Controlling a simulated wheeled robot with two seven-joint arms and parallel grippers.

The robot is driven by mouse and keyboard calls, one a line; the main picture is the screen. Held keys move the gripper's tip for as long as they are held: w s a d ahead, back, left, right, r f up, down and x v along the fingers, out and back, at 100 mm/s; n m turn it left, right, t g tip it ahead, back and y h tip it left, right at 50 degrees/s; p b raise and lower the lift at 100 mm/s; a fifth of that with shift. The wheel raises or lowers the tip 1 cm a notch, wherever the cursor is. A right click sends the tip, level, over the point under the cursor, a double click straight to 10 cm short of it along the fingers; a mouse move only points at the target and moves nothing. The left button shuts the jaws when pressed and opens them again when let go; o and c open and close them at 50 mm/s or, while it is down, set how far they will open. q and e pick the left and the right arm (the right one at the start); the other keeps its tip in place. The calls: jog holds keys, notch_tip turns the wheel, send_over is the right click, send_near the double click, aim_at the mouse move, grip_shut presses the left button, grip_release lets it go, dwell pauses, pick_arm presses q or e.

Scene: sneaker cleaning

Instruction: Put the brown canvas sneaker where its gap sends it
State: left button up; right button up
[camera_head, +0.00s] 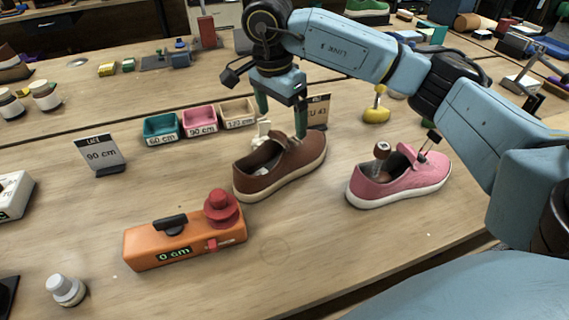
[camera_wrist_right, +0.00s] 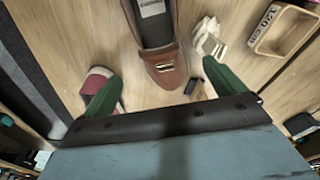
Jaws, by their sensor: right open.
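The brown canvas sneaker (camera_head: 283,170) rests upright on the table in the middle of the head view, its toe to the upper right end hidden partly by my gripper. It also shows in the right wrist view (camera_wrist_right: 165,66). My right gripper (camera_head: 281,122) is open, with its green fingers pointing down close above and behind the sneaker. In the wrist view, its fingers (camera_wrist_right: 165,85) stand apart with the sneaker's end between them and not gripped. Three small trays stand behind: teal marked 60 cm (camera_head: 161,139), pink marked 90 cm (camera_head: 201,131), tan marked 120 cm (camera_head: 238,123). My left gripper is not in view.
An orange device (camera_head: 140,250) reading 0 cm with a red knob stands in front. A card (camera_head: 101,154) reads 90 cm. A pink sneaker (camera_head: 402,183) stands right. White laces (camera_wrist_right: 206,38) lie beside the brown sneaker.

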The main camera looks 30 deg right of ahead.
aim_at(284, 152)
jog(key=f, duration=0.5)
jog(key=shift+w+d, duration=0.1)
jog(key=shift+d, duration=0.2)
jog(key=shift+f+b, duration=0.2)
jog(key=shift+b, duration=0.1)
jog(key=f, duration=0.4)
jog(key=shift+d+f+b, duration=0.25)
jog(key=shift+f+b, duration=0.1)
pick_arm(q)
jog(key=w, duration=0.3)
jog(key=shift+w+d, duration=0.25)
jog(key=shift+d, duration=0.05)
pick_arm(e)
jog(key=shift+r, duration=0.1)
jog(key=c, duration=1.4)
